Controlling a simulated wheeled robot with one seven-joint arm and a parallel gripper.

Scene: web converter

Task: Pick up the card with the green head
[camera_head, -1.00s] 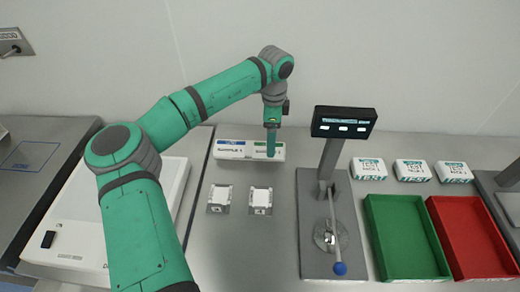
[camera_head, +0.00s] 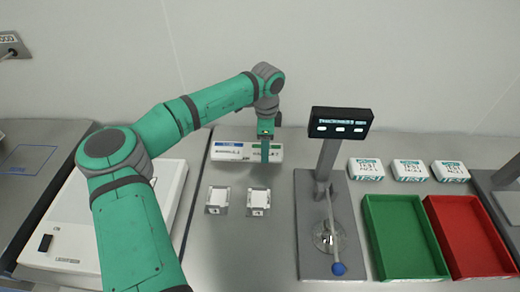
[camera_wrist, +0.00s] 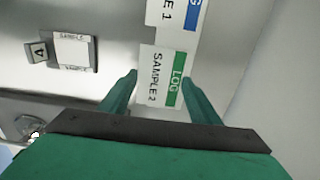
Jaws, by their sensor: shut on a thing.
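The card with the green head (camera_wrist: 160,75) shows in the wrist view, reading "LOG" on its green band and "SAMPLE 2" below. It lies between the two fingers of my gripper (camera_wrist: 160,90), which is shut on it. In the head view my gripper (camera_head: 265,152) is at the right part of the card row at the back of the bench and hides much of this card. The card with the blue head (camera_head: 230,150) is just left of it; in the wrist view it shows at the top edge.
Two small square holders (camera_head: 218,199) (camera_head: 258,200) sit in front of the cards. A stand with a dark display (camera_head: 341,122) and a blue-knobbed lever (camera_head: 338,268) rises to the right. Farther right are a green tray (camera_head: 402,240), a red tray (camera_head: 470,240) and three white boxes (camera_head: 410,170).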

